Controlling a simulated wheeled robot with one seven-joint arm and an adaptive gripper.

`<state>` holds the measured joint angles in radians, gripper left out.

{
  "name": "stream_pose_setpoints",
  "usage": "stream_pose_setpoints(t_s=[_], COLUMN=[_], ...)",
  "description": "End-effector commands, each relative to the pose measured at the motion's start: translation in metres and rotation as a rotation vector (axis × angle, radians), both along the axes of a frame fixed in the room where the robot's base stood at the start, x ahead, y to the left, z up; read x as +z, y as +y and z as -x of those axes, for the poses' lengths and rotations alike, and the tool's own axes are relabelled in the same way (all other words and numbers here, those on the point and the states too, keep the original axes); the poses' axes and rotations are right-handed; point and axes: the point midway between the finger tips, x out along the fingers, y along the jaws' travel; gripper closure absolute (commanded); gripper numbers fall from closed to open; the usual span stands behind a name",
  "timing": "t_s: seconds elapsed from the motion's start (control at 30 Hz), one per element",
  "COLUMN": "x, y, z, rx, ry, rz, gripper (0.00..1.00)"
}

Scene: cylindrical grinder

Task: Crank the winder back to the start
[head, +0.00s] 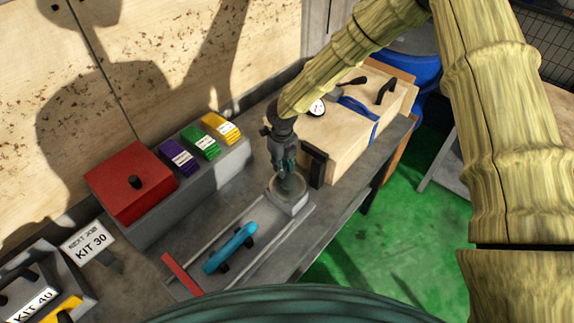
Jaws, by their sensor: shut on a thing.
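The winder (284,204) is a grey block with a round top at the right end of a railed track (260,252) on the bench. My gripper (289,176) points down over its round top and is shut on the crank there. The crank is mostly hidden behind the fingers, so its angle cannot be told. A blue elongated carriage (231,248) with dark feet sits between the rails, apart from the winder. A red bar (182,273) crosses the left end of the track.
A wooden box (335,140) with a dial, a blue strap and black handles stands close behind and right of my gripper. A red box (131,182) and purple, green and yellow blocks sit on a grey ledge. Signs reading KIT 30 (88,243) and KIT 40 are at left.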

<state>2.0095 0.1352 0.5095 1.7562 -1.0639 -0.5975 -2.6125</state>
Motion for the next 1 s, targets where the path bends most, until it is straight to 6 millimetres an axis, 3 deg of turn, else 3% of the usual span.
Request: stream_pose_setpoints(t_s=[0.5, 1.0], x=[0.001, 0.000], y=[0.015, 0.018], z=[0.006, 0.008], rx=[0.345, 0.412], ry=[-0.002, -0.002], rz=[0.000, 0.000], gripper=[1.00, 1.00])
